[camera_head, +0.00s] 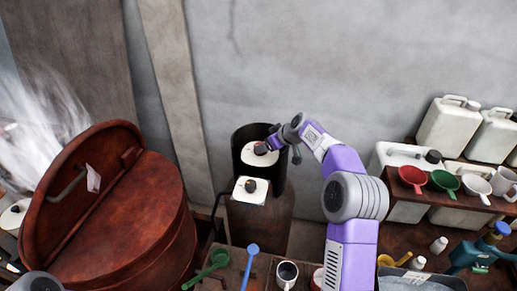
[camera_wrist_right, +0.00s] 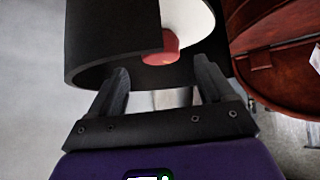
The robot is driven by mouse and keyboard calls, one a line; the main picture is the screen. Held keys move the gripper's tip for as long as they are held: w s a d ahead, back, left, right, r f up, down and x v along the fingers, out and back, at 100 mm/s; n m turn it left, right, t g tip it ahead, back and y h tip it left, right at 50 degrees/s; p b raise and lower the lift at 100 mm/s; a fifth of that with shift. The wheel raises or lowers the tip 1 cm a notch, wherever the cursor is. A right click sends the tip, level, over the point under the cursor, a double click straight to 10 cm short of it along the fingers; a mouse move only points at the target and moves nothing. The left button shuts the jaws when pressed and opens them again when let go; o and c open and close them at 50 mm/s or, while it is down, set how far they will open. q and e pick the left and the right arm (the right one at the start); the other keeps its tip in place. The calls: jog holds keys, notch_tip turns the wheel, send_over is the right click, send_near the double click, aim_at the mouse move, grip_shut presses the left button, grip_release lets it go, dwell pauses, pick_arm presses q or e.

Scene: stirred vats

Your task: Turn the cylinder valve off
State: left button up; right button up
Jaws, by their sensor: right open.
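A rust-brown cylinder (camera_head: 263,222) stands against the grey wall, with a black open collar (camera_head: 240,137) around its top. Inside the collar is a white disc (camera_head: 259,160) with a small dark knob (camera_head: 261,149). In the right wrist view the valve knob (camera_wrist_right: 170,46) looks red and sits inside the black collar (camera_wrist_right: 105,40). My right gripper (camera_head: 280,149) is at the collar's right side, close to the knob. In the right wrist view my right gripper (camera_wrist_right: 162,75) is open, with nothing held between its fingers. My left gripper is not in view.
Scoops and a mug (camera_head: 287,272) lie in front. Shelves with white jugs (camera_head: 447,125) stand at right.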

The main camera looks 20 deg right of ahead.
jog(key=shift+p+x, duration=0.6)
jog(key=shift+x, duration=2.25)
jog(key=shift+a+f, duration=0.1)
jog(key=shift+c, duration=0.3)
jog(key=c, duration=1)
